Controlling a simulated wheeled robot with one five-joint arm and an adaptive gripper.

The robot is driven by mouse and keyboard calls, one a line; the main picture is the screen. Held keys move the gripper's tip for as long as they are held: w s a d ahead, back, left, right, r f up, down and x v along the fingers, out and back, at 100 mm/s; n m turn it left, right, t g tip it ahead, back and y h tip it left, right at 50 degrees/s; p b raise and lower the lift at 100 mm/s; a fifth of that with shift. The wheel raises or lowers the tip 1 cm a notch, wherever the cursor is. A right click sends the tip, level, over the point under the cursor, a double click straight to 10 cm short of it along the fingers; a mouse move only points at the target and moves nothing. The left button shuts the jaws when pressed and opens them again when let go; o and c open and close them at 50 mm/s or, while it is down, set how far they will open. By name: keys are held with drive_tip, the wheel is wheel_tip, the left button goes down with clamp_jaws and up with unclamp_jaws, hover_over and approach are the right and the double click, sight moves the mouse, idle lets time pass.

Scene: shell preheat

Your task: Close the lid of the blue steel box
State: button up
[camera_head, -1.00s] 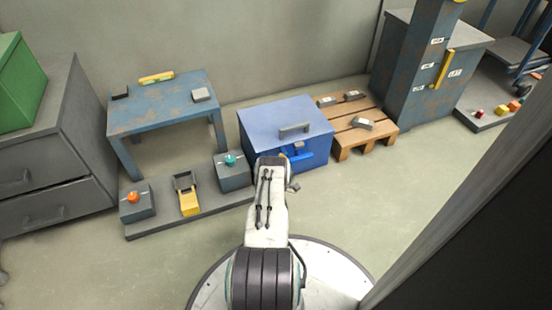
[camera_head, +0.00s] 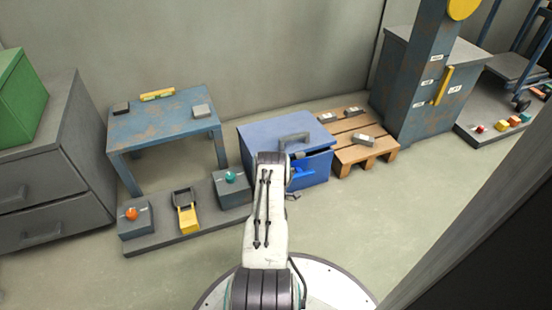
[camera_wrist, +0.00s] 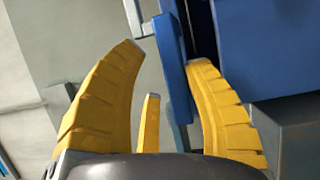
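The blue steel box (camera_head: 312,178) stands on the floor just ahead of my arm. A dark band shows under the lid's front right edge, so the lid looks slightly raised there. A brighter blue fitting (camera_head: 303,173) is on the box front. My arm hides the front left part.
A wooden pallet (camera_head: 352,152) with grey blocks stands right of the box. A low grey platform (camera_head: 160,240) with button boxes lies left, before a blue table (camera_head: 165,122). A blue cabinet (camera_head: 415,110) stands right. The floor in front is clear.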

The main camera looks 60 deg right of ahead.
drive_tip(key=shift+h, duration=0.3)
drive_tip(key=shift+s+r, duration=0.25)
drive_tip(key=shift+r, duration=1)
drive_tip(key=shift+s+r, duration=0.2)
drive_tip(key=shift+r, duration=1)
